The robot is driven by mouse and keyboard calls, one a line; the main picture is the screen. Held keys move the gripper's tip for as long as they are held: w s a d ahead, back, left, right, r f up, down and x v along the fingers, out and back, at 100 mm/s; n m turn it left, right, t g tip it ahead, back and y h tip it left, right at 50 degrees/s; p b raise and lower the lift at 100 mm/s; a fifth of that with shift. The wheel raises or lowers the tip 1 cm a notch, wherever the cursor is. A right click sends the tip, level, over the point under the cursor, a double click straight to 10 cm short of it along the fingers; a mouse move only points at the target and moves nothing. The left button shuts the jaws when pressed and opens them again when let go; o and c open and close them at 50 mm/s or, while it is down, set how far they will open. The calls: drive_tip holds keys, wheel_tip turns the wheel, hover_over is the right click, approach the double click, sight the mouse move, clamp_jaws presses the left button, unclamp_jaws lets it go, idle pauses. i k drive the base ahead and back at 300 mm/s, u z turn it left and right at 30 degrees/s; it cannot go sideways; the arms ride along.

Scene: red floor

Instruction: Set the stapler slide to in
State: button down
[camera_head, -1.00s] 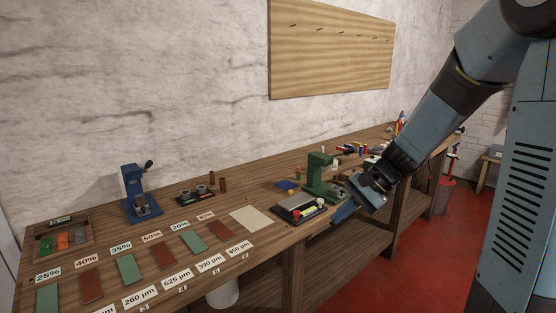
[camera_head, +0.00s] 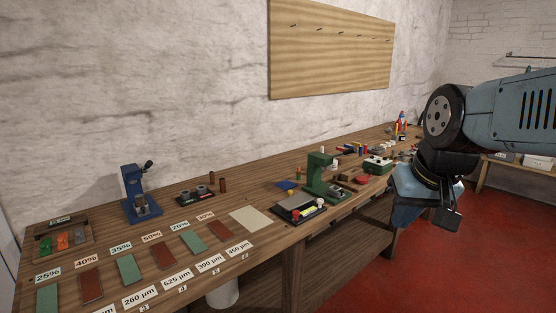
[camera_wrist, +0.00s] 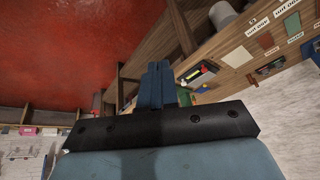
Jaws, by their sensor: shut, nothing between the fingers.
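A green upright bench machine (camera_head: 319,176) stands near the front edge of the bench, right of a small dark tray. It may be the stapler, but no slide can be made out at this size. A blue upright machine (camera_head: 135,191) with a dark knob stands further left, towards the wall. My gripper (camera_head: 404,216) hangs off the bench's front edge, right of the green machine and apart from it. In the wrist view, its two blue fingers (camera_wrist: 157,85) are together and hold nothing. They partly cover the bench edge there.
The wooden bench (camera_head: 262,254) carries a dark tray (camera_head: 294,215) with small coloured items, a beige sheet (camera_head: 251,219), and red and green plates with labels. A green-and-white box (camera_head: 377,165) and a red item (camera_head: 361,180) lie further right. Red floor (camera_head: 440,275) is clear in front.

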sight(142, 211)
drive_tip(key=z, duration=1.6)
drive_tip(key=i, duration=0.1)
drive_tip(key=u, duration=3.6)
drive_tip(key=i, duration=0.6)
drive_tip(key=z, duration=0.65)
